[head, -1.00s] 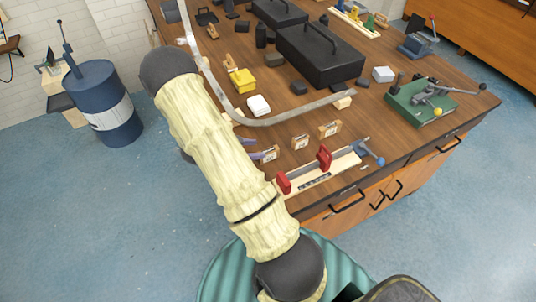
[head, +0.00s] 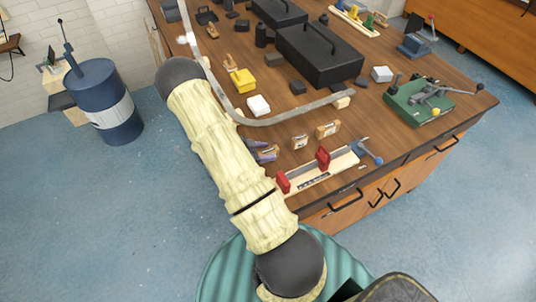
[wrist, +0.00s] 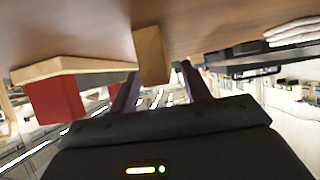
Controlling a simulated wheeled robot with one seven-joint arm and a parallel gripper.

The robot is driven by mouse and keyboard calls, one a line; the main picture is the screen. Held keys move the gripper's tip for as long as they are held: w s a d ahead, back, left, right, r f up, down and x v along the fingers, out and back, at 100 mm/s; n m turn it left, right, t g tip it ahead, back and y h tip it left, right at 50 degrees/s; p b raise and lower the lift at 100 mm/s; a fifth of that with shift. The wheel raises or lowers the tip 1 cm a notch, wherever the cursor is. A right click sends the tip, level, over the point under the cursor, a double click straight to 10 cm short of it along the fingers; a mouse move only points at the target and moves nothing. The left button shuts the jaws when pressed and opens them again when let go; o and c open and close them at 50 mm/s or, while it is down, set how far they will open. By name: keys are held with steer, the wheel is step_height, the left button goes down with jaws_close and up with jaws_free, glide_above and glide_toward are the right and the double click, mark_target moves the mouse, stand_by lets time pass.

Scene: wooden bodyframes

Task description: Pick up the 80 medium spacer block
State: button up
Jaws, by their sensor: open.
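Three small wooden blocks with pale labels stand near the front edge of the bench: a left one (head: 270,155), a middle one (head: 300,142) and a right one (head: 328,129). The labels are too small to read, so I cannot tell which is the 80 medium spacer block. My gripper (head: 261,149) is open at the left block, low over the bench, and partly hides it. In the wrist view, a wooden block (wrist: 151,54) shows between the spread fingers of my gripper (wrist: 159,76). I cannot tell whether the fingers touch it.
A wooden fixture with red clamps (head: 323,158) lies in front of the blocks; a red part (wrist: 55,98) shows left in the wrist view. A curved grey strip (head: 285,119) runs behind them. A green vise plate (head: 418,106) and black toolbox (head: 320,57) stand farther back.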

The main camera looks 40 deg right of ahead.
mark_target(265, 152)
jaws_close()
steer(key=shift+r, duration=0.15)
step_height(265, 152, up, 10)
steer(key=b, duration=0.2)
stand_by(0.5)
stand_by(0.4)
